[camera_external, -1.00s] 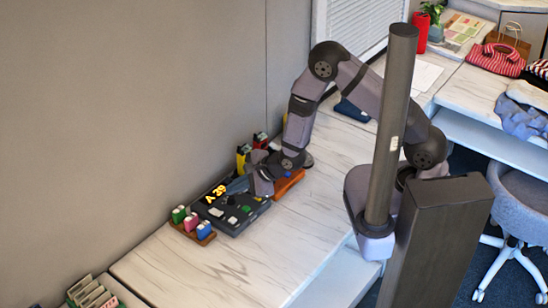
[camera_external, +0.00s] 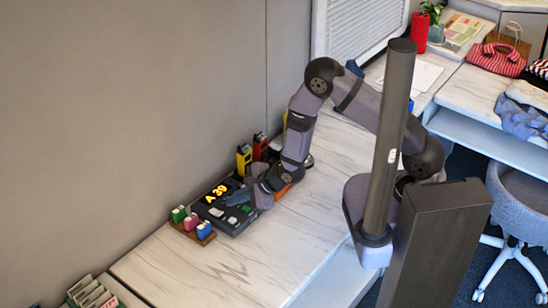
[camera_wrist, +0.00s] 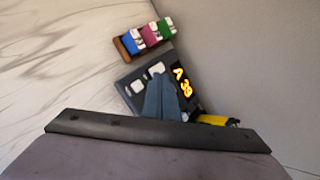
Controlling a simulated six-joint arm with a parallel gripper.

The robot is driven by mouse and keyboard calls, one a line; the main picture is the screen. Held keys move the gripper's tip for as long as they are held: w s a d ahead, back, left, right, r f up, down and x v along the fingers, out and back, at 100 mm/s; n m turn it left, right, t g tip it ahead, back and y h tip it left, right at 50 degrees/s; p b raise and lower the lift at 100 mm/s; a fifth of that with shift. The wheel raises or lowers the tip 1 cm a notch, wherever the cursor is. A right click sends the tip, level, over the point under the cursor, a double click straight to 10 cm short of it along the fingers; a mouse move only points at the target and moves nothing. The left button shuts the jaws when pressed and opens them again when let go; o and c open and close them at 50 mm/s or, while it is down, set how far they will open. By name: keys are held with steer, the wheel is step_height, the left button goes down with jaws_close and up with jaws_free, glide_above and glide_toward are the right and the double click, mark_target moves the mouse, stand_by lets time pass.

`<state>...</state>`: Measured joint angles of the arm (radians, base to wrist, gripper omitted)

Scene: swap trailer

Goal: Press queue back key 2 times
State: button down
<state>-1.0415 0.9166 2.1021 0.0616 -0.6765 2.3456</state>
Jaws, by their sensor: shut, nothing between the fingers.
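A dark queue console (camera_external: 236,229) lies on the counter near the wall. Its display (camera_external: 214,194) reads "A 39" in yellow. It has several pale keys; in the wrist view, two pale keys (camera_wrist: 138,86) (camera_wrist: 157,68) show clear of the fingers, and their labels are too small to read. My gripper (camera_external: 240,198) is shut and empty, low over the console. In the wrist view, the fingers (camera_wrist: 160,80) point across the console (camera_wrist: 128,98) beside the display (camera_wrist: 182,82). They hide part of the key area. I cannot tell whether the tips touch a key.
A wooden rack (camera_external: 203,238) with green, pink and blue items stands at the console's left end. Yellow (camera_external: 243,159) and red (camera_external: 260,147) items stand by the wall behind my gripper. An orange-brown item (camera_external: 283,190) lies to the right. The front counter is clear.

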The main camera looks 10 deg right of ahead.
steer(key=shift+f+b, duration=1.45)
steer(key=shift+f, duration=0.65)
steer(key=shift+f, duration=0.25)
stand_by(0.3)
steer(key=shift+f+b, duration=0.2)
steer(key=shift+b, duration=0.3)
steer(key=shift+f+b, duration=0.5)
steer(key=shift+b, duration=0.05)
stand_by(0.6)
steer(key=shift+r, duration=0.1)
stand_by(0.4)
steer(key=shift+r+p, duration=0.65)
steer(key=shift+r, duration=0.2)
steer(key=shift+r+p, duration=1.75)
steer(key=shift+r, duration=0.75)
